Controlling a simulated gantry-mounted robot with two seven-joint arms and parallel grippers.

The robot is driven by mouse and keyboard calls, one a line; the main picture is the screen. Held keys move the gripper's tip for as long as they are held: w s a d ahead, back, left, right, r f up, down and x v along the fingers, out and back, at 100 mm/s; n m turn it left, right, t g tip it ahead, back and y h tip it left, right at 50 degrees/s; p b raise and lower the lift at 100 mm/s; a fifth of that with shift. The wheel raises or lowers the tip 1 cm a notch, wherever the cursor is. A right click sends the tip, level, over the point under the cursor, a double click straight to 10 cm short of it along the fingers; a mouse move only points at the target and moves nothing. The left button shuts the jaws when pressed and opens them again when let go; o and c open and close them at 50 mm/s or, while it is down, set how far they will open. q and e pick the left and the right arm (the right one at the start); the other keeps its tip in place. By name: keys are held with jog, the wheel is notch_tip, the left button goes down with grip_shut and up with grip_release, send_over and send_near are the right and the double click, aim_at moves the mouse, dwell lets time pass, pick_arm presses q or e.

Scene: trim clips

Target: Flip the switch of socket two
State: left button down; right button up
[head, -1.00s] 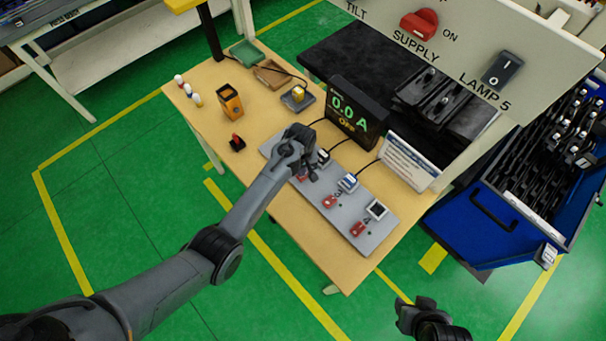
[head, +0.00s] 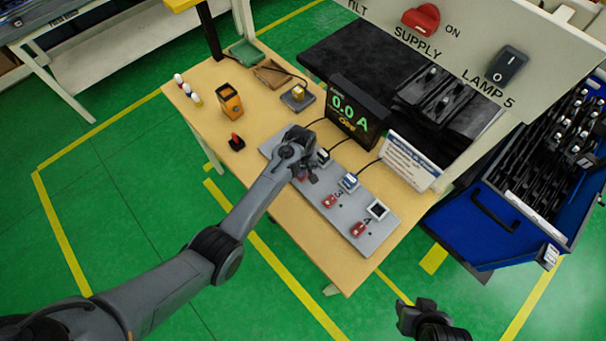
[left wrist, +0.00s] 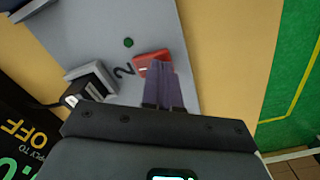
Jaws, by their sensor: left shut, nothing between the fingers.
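The grey socket board (head: 368,238) lies on the wooden table. In the left wrist view the red switch of socket two (left wrist: 150,60) sits beside the printed 2, with a small green dot (left wrist: 128,42) near it. My left gripper (left wrist: 164,88) is shut and empty, its fingertips at the switch's edge; I cannot tell whether they touch it. In the head view my left gripper (head: 306,174) hides most of that switch. Switches three (head: 330,201) and four (head: 358,229) show red. My right gripper (head: 416,308) is off the table at the lower right; its jaws are unclear.
A display (head: 352,112) reads 0.0 A and OFF. A paper sign (head: 408,162) stands behind the board. A small red-topped piece (head: 237,142), an orange box (head: 229,101) and several pegs lie left. A panel carries a red supply switch (head: 420,19).

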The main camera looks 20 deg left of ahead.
pick_arm(q)
jog(key=shift+f+b, duration=0.3)
jog(key=shift+f, duration=0.15)
dwell(0.3)
notch_tip(320, 180, up, 2)
jog(key=shift+p, duration=1.15)
notch_tip(320, 180, up, 5)
jog(key=p, duration=0.5)
jog(key=shift+p, duration=0.3)
jog(key=shift+s, duration=0.15)
